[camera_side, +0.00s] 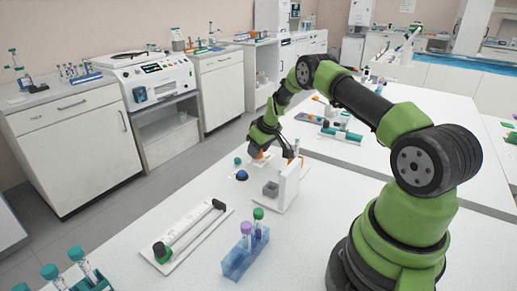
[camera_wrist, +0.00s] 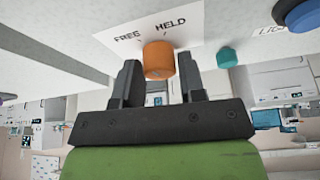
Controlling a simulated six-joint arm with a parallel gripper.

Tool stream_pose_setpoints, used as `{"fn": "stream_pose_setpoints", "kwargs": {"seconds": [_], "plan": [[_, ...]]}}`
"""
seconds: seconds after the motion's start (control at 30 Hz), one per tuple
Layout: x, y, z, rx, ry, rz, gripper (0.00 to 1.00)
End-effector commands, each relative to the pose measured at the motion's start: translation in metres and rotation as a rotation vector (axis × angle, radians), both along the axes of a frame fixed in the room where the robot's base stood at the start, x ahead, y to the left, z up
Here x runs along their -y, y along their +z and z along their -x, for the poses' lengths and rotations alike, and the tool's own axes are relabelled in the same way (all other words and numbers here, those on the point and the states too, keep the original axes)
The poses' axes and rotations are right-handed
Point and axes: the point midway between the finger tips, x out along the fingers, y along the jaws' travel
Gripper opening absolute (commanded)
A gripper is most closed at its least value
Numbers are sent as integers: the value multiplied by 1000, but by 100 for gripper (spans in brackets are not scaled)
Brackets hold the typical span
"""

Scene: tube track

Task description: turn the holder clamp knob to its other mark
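The orange clamp knob (camera_wrist: 158,60) stands out from a white label plate (camera_wrist: 140,30) marked FREE and HELD in the wrist view. My gripper (camera_wrist: 159,66) is open, with one finger on each side of the knob and visible gaps between the fingers and it. I cannot make out which mark the knob points to. In the side view my gripper (camera_side: 277,150) is down at the far side of the white upright holder (camera_side: 290,184). The knob is hard to make out there, behind the gripper and the holder.
A blue button (camera_side: 242,175) and a teal cap (camera_side: 238,161) are left of the holder. A blue rack (camera_side: 240,262) with purple- and green-capped tubes stands in front. A white track (camera_side: 190,236) with a green-ended rod lies at left. Bare table lies between them.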

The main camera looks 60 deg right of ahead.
Motion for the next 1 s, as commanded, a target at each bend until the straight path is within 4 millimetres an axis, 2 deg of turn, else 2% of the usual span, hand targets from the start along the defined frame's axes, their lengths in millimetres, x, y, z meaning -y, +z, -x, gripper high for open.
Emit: {"fn": "stream_pose_setpoints", "kwargs": {"seconds": [0.03,0.07,0.33,0.47,0.8,1.0], "plan": [[0,0,0,0,0,0,49],[0,0,0,0,0,0,56],[0,0,0,-1,-1,-1,56],[0,8,3,0,-1,0,56],[-3,61,24,2,-1,2,56],[-5,85,35,0,-1,0,56]]}}
